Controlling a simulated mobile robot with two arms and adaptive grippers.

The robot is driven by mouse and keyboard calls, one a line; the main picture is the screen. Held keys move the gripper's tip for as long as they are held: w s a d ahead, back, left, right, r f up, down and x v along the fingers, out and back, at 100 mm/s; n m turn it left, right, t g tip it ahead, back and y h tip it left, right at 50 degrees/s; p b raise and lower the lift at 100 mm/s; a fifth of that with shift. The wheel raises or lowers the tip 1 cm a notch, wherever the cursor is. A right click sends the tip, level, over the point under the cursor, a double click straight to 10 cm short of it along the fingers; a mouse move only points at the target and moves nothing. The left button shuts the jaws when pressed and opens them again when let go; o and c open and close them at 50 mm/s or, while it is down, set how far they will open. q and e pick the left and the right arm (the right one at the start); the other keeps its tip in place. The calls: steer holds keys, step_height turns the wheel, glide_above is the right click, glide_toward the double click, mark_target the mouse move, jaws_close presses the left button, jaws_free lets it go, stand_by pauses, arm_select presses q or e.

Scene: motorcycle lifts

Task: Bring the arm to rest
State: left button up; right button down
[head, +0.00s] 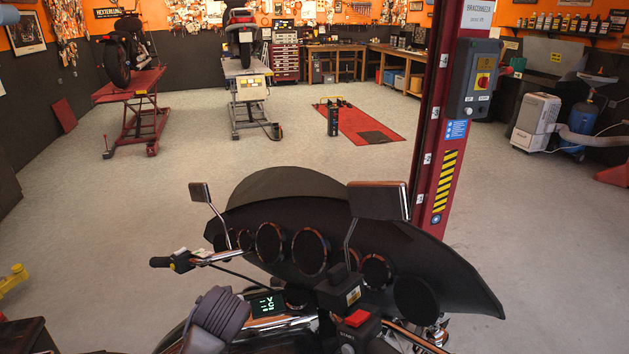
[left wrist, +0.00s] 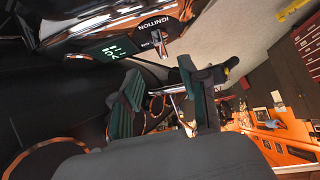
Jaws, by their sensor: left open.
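In the left wrist view my left gripper (left wrist: 160,75) is open, its two dark fingers spread with nothing seen between them. Beyond the fingertips is a dark panel lettered IGNITION (left wrist: 152,26) with a small metal key or switch, upside down in that view. A lit display (left wrist: 110,50) lies beside it. In the head view the display (head: 265,305) shows on the motorcycle (head: 340,245), near a red switch (head: 357,318) above a START label. My right gripper is in neither view.
The motorcycle's wide fairing, handlebar and mirrors (head: 378,201) fill the near middle. A red lift post (head: 430,150) with a control box (head: 477,80) stands behind it. Two lifts with motorcycles (head: 130,100) are at the back. The grey floor (head: 230,165) between is mostly clear.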

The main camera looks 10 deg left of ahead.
arm_select(q)
steer(key=s+d+f+m+g+h, duration=0.1)
steer(key=s+d+f+m, duration=0.1)
steer(key=s, duration=0.8)
steer(key=s+d+f+m+g+h, duration=0.2)
steer(key=s+f+m, duration=0.1)
steer(key=s, duration=0.7)
steer(key=s+d+f+m+g+h, duration=0.1)
steer(key=s+d+f+m, duration=0.1)
steer(key=s, duration=0.7)
step_height(320, 180, down, 30)
steer(key=g+b, duration=0.1)
steer(key=b, duration=0.4)
steer(key=s+a+f+b, duration=0.1)
steer(key=s+f+b, duration=0.1)
steer(key=s+f, duration=0.7)
steer(key=s+a+f+g+b, duration=0.1)
steer(key=s+a+f+b, duration=0.1)
steer(key=s+f, duration=0.6)
step_height(320, 180, down, 5)
steer(key=shift+s+r, duration=0.15)
steer(key=shift+s, duration=0.2)
